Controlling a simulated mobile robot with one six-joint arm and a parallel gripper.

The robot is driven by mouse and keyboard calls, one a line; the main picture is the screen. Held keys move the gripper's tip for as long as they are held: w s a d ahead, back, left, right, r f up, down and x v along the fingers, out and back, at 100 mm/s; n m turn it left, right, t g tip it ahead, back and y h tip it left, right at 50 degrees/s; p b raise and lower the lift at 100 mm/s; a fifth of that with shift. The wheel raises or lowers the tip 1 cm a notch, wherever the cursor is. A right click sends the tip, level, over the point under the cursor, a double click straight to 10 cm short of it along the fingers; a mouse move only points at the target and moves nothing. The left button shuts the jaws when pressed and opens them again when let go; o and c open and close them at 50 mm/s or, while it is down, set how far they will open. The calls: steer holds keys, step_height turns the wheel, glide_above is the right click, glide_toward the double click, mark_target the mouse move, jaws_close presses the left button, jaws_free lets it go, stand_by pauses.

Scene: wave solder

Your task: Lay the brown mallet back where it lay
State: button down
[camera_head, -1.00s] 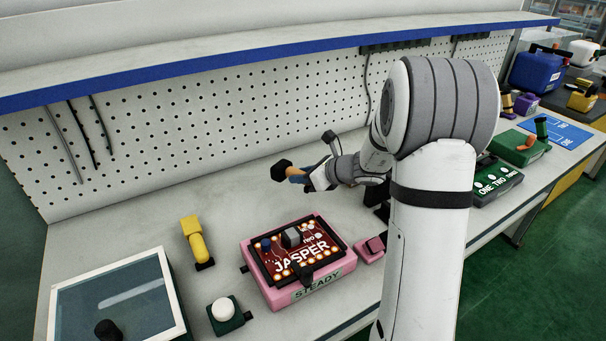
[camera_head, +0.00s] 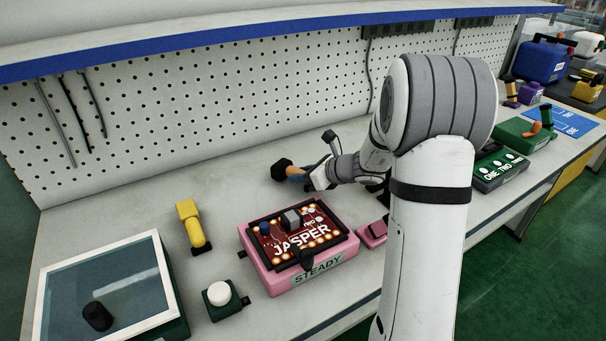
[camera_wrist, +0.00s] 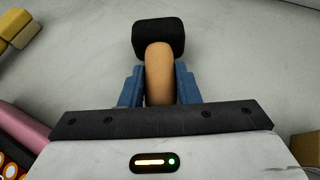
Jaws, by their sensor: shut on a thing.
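The brown mallet has a black head and a tan-brown handle (camera_wrist: 159,75), seen in the wrist view. Its black head also shows in the head view (camera_head: 283,169). My gripper (camera_wrist: 160,88) is shut on the handle, with a blue finger on each side. In the head view my gripper (camera_head: 299,178) is over the grey bench (camera_head: 255,205), behind the pink STEADY fixture. Whether the mallet touches the bench I cannot tell. My gripper hides the handle's rear end.
The pink fixture (camera_head: 310,274) holds a red JASPER board (camera_head: 296,238). A yellow-handled tool (camera_head: 191,222) lies to its left. A green box with a white button (camera_head: 220,297) and a glass-topped case (camera_head: 105,290) stand at front left. The perforated wall (camera_head: 230,120) rises behind.

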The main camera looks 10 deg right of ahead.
steer(key=shift+f+b, duration=0.4)
steer(key=shift+f, duration=0.1)
steer(key=c, duration=1)
jaws_free()
steer(key=shift+d+r, duration=0.1)
steer(key=p+v, duration=0.1)
steer(key=v, duration=0.6)
steer(key=shift+s+d+r, duration=0.15)
steer(key=shift+s, duration=0.15)
